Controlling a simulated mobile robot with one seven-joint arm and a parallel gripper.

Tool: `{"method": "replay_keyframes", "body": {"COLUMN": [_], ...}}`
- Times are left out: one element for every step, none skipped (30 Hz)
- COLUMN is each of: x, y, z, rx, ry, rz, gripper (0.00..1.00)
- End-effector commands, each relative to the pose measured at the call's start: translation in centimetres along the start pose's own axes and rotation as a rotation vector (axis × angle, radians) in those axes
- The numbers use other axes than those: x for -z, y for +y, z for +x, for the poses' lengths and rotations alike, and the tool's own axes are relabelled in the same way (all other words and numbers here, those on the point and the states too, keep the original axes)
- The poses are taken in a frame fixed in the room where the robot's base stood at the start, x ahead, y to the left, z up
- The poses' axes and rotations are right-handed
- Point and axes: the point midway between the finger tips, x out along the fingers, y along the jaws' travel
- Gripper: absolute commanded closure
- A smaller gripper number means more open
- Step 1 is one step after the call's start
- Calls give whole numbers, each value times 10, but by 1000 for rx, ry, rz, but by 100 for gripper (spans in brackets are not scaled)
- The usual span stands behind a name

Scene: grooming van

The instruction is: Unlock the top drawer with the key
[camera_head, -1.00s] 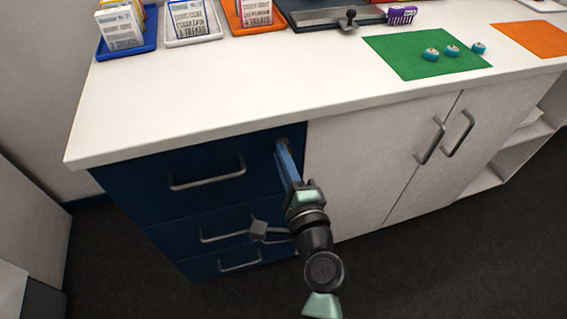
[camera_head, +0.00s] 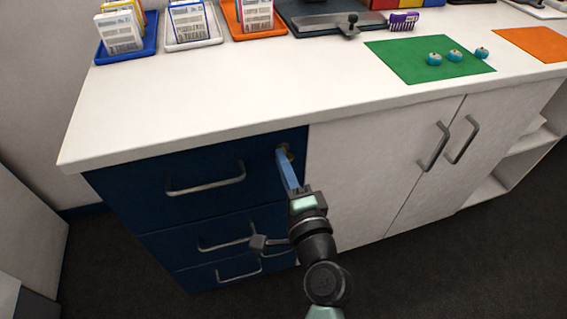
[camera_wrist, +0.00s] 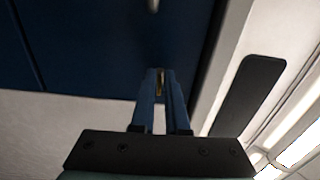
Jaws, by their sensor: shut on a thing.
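The navy top drawer (camera_head: 140,185) is closed flush in the cabinet, with a grey bar handle (camera_head: 206,184). A brassy lock (camera_head: 287,150) sits at its upper right corner. My gripper (camera_head: 283,156) has its blue fingers reaching up to this lock. In the wrist view, my gripper (camera_wrist: 160,78) is shut on a small brass-coloured piece, the key (camera_wrist: 160,84), between the fingertips at the navy drawer front (camera_wrist: 110,45). Most of the key is hidden by the fingers. I cannot tell how deep it sits in the lock.
Two more navy drawers (camera_head: 165,243) lie below. White cabinet doors (camera_head: 370,160) with bar handles stand to the right. The white counter (camera_head: 230,95) overhangs the drawers and carries trays, a green mat (camera_head: 400,62) with teal-lidded items, and a purple brush (camera_head: 402,20). Dark floor is open in front.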

Motion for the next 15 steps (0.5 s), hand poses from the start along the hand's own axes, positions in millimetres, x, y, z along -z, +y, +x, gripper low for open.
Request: {"method": "replay_keyframes", "body": {"x": [0,0,0,0,0,0,0,0,0,0,0,0,0,0,0], "y": [0,0,0,0,0,0,0,0,0,0,0,0,0,0,0], "z": [0,0,0,0,0,0,0,0,0,0,0,0,0,0,-2], "rx": [0,0,0,0,0,0,0,0,0,0,0,0,0,0,0], "ry": [0,0,0,0,0,0,0,0,0,0,0,0,0,0,0], "rz": [-2,-2,-1,-1,-1,-1,0,0,0,0,0,0,0,1,1], "gripper": [84,79,71,66,61,57,57,57,57,57,57,57,57,57,57]}}
